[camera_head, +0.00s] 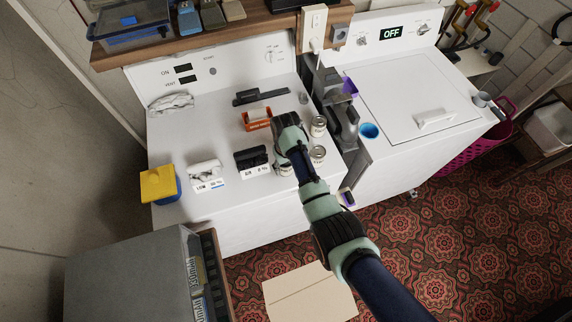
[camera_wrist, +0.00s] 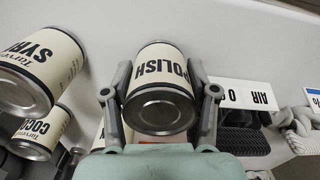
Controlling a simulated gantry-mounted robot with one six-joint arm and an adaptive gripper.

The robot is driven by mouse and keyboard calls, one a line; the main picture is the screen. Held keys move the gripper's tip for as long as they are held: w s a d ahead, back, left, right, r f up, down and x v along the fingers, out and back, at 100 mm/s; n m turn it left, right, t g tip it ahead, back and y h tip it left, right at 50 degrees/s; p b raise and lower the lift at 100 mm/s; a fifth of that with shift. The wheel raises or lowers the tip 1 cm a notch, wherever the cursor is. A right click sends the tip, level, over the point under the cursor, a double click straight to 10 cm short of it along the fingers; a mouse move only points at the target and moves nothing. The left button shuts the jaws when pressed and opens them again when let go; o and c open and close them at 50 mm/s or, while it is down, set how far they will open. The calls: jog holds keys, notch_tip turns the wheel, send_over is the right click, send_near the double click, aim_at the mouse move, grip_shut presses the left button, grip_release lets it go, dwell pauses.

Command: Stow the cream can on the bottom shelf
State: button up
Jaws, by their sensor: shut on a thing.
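My gripper (camera_head: 283,148) is over the front right of the white machine top. In the wrist view its two fingers close on the sides of a cream-labelled can (camera_wrist: 160,88) reading "POLISH", its metal end towards the camera. In the head view my gripper mostly hides this can. A can reading "SYRUP" (camera_wrist: 45,65) and one reading "COCOA" (camera_wrist: 40,130) are left of it in the wrist view, apart from the fingers. In the head view, cans stand just right of my gripper, one farther back (camera_head: 318,126) and one nearer (camera_head: 318,154). I cannot tell which shelf is the bottom one.
Left of my gripper are a dark bundle (camera_head: 250,158) with an "AIR" card, a white bundle (camera_head: 206,172) and a yellow-blue box (camera_head: 159,185). An orange holder (camera_head: 256,119) lies behind. A wooden shelf (camera_head: 170,42) runs above the machine; a grey cabinet (camera_head: 125,270) stands front left.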

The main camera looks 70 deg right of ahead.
jog(key=shift+f, duration=0.2)
jog(key=o, duration=1.4)
jog(key=shift+f+b, duration=0.2)
jog(key=shift+b, duration=0.3)
notch_tip(320, 180, up, 8)
jog(key=shift+a+r+p, duration=0.15)
jog(key=shift+p, duration=0.5)
